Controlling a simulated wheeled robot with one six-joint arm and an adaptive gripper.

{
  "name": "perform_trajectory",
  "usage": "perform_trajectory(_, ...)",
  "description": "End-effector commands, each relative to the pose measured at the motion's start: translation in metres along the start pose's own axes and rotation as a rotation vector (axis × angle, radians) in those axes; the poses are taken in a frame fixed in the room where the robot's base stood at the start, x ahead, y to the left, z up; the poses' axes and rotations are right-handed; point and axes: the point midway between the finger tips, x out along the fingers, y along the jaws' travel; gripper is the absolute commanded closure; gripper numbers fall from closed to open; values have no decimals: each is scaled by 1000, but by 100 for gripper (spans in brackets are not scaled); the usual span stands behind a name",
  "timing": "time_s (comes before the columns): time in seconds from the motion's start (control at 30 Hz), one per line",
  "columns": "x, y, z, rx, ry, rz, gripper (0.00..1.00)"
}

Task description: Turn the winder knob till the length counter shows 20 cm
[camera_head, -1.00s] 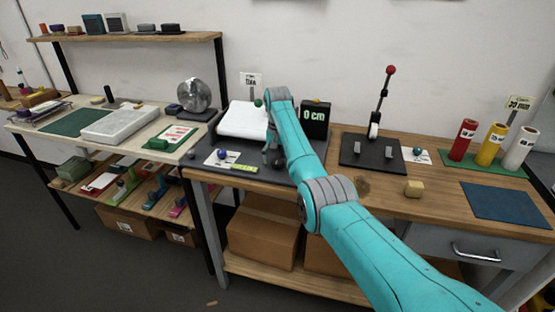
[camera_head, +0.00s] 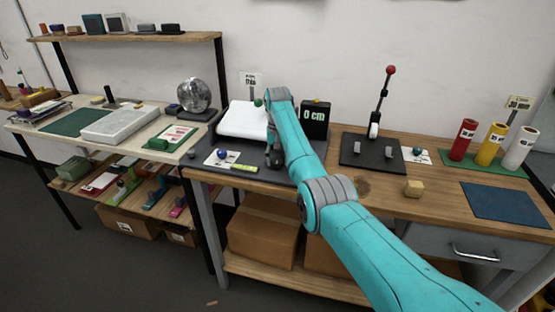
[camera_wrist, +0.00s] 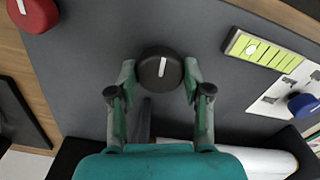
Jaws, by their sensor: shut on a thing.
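The winder knob (camera_wrist: 160,70) is a round black knob with a short white mark, seen from above in the wrist view. My gripper (camera_wrist: 159,80) has one green finger on each side of it and is shut on it. The white mark points nearly straight up and down in that view. In the head view my gripper (camera_head: 273,158) is down at the dark base plate (camera_head: 275,175), and the arm largely hides the knob. The length counter (camera_head: 315,115) is a black box reading 0 cm in green. A white film roll (camera_head: 240,121) lies behind the plate's front.
A green strip (camera_wrist: 265,50), a card with a blue knob (camera_wrist: 303,104) and a red knob (camera_wrist: 35,12) lie around my gripper. A lever stand (camera_head: 375,150) and coloured rolls (camera_head: 488,143) stand to the right.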

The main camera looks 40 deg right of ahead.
Motion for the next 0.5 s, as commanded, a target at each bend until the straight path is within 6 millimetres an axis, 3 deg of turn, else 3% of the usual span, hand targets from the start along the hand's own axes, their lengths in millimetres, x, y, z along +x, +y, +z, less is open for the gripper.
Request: perform_trajectory(0.5, 0, 0, 0, -459, 0, 0, 86)
